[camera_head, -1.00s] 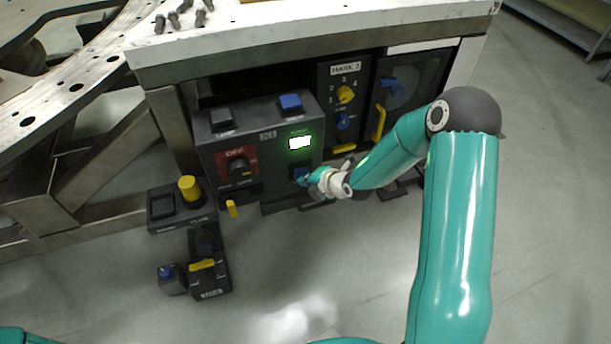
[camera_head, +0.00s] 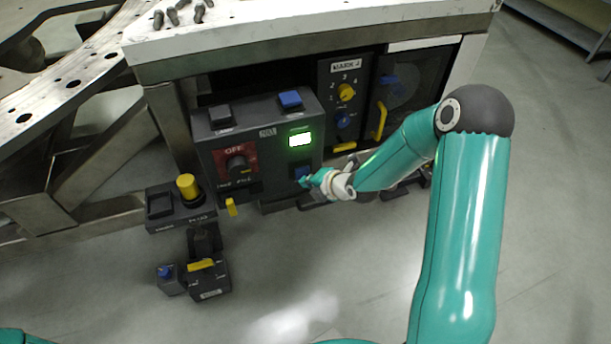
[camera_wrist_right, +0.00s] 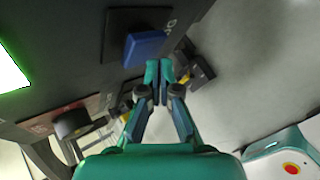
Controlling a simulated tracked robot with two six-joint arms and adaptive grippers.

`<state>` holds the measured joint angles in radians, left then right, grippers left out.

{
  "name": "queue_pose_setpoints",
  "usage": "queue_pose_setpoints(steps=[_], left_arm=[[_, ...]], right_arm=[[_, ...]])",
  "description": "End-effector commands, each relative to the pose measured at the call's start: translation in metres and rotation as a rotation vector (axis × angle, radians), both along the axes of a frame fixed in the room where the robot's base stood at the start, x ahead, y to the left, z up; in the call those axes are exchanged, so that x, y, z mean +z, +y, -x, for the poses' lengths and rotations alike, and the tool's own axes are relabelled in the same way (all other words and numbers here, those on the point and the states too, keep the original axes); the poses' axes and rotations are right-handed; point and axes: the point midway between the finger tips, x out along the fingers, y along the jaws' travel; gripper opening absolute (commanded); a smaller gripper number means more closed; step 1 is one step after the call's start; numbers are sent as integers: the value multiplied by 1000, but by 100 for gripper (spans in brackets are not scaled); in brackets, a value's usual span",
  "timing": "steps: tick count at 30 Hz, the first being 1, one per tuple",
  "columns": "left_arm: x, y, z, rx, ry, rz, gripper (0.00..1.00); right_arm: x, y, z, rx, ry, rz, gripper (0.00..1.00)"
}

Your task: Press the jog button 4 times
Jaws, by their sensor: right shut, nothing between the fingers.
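A blue button (camera_head: 301,173), which looks like the jog button, sits low on the right of the dark control box's front (camera_head: 270,165), under a lit green-white display (camera_head: 300,140). In the right wrist view the blue button (camera_wrist_right: 145,47) stands out from a dark square plate, with lettering beside it too unclear to read. My right gripper (camera_head: 306,182) is shut and empty, with its fingertips close to the button. In the wrist view its fingertips (camera_wrist_right: 158,72) are just beside and below the button; I see no clear contact. My left gripper is out of view.
The box also carries a red OFF panel with a dark knob (camera_head: 237,165) and a blue button on top (camera_head: 290,101). A yellow button box (camera_head: 187,187) is at left.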

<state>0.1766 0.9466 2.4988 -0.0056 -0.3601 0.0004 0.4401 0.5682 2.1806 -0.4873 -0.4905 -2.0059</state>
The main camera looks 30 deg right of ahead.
Motion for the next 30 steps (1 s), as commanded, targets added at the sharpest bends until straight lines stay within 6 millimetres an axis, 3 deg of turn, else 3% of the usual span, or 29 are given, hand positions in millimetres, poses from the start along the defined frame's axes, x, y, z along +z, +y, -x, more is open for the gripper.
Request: queue_pose_setpoints(steps=[15,30], left_arm=[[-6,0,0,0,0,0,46],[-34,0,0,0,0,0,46]], right_arm=[[-1,2,8,1,1,0,0],[-2,12,51,1,1,0,0]])
